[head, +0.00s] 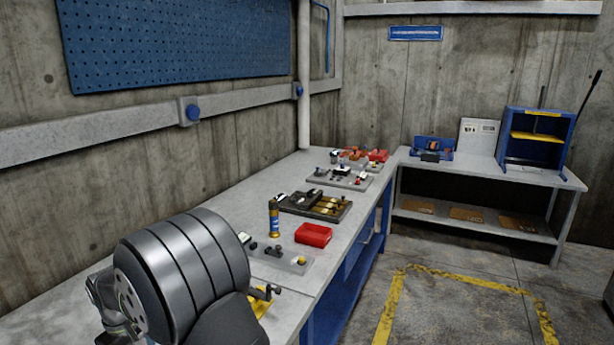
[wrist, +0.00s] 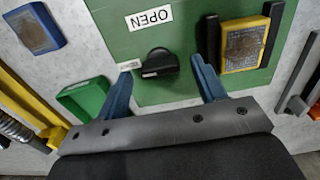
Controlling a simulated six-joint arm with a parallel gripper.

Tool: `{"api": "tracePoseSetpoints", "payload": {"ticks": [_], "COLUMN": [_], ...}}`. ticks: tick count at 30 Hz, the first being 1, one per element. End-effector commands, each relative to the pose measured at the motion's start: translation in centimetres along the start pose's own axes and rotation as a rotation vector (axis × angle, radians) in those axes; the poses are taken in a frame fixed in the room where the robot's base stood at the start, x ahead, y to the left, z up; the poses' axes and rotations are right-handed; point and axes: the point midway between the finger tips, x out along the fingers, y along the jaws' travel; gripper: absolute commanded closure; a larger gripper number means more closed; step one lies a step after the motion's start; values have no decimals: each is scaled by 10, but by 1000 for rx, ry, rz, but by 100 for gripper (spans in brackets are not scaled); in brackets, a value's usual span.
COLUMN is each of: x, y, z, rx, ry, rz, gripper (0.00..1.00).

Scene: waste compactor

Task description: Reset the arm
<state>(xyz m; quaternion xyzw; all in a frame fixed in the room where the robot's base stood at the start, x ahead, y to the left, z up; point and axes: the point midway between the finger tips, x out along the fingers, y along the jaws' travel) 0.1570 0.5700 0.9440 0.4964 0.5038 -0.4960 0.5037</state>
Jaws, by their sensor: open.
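My gripper (wrist: 161,72) shows in the wrist view with its two blue fingers spread wide and nothing held between them. A black knob (wrist: 160,64) on a green panel (wrist: 185,25) lies in the picture between the fingertips; I cannot tell whether it touches them. In the head view my arm's large grey joint fills the lower left and I cannot make out the gripper.
A long workbench (head: 345,225) carries a red bin (head: 313,235), a blue-and-yellow cylinder (head: 274,218) and several trays of parts. A blue compactor frame (head: 537,137) stands on the back table. In the wrist view, a yellow-framed block (wrist: 243,45) and a green box (wrist: 84,98) flank the fingers.

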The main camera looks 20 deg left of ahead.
Motion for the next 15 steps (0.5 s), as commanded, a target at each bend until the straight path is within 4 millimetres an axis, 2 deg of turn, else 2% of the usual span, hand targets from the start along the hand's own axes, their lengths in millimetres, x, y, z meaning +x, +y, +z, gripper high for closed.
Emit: {"api": "tracePoseSetpoints", "payload": {"ticks": [1, 2, 15], "x": [12, 13, 10], "y": [0, 0, 0], "z": [1, 1, 0], "rx": [0, 14, 370], "ry": [-5, -1, 0], "rz": [-1, 0, 0], "gripper": [36, 36, 36]}}
